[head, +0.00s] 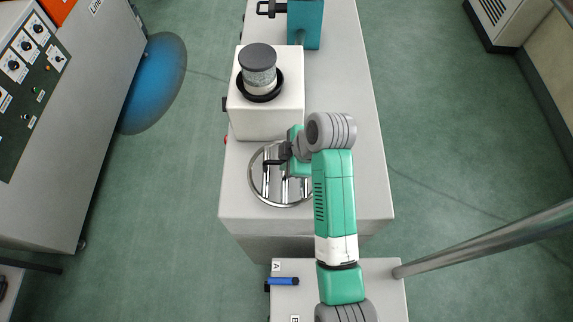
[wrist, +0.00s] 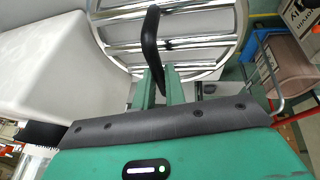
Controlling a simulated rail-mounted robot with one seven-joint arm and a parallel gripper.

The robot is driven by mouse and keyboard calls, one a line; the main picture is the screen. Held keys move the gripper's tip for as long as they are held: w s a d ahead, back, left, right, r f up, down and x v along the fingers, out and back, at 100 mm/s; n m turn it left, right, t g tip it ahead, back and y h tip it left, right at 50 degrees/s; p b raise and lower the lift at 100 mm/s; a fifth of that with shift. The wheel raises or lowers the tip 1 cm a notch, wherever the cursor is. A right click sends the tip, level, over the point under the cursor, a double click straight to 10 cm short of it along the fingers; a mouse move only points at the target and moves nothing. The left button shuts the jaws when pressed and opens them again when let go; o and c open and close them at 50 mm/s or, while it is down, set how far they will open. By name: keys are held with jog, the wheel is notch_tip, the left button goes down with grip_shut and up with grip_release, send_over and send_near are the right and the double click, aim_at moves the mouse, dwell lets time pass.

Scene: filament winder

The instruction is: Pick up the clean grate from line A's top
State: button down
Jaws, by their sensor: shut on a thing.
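The grate (head: 266,185) is a round, shiny metal ring with several bars and a black handle (head: 272,162). In the head view it is at the front end of the long grey machine top (head: 350,195). In the wrist view the grate (wrist: 185,44) fills the upper middle, with its curved black handle (wrist: 151,40) across the bars. My gripper (head: 286,152) is at the handle, and its green fingers (wrist: 158,76) are shut on it. My arm hides the grate's right edge. I cannot tell whether the grate touches the surface.
A white block (head: 265,122) with a dark-capped cylinder (head: 258,65) stands just behind the grate. A teal unit (head: 306,25) is farther back. A lower grey surface marked A (head: 340,275) holds a blue object (head: 283,281). A control cabinet (head: 90,100) stands left, across open floor.

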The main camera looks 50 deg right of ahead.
jog(key=s+a, duration=0.3)
jog(key=s, duration=0.4)
jog(key=s+a+r+b, duration=0.1)
jog(key=s+a, duration=0.3)
jog(key=s, duration=0.3)
jog(key=shift+s+a+r, duration=0.15)
jog(key=shift+a+r, duration=0.05)
jog(key=shift+r, duration=0.05)
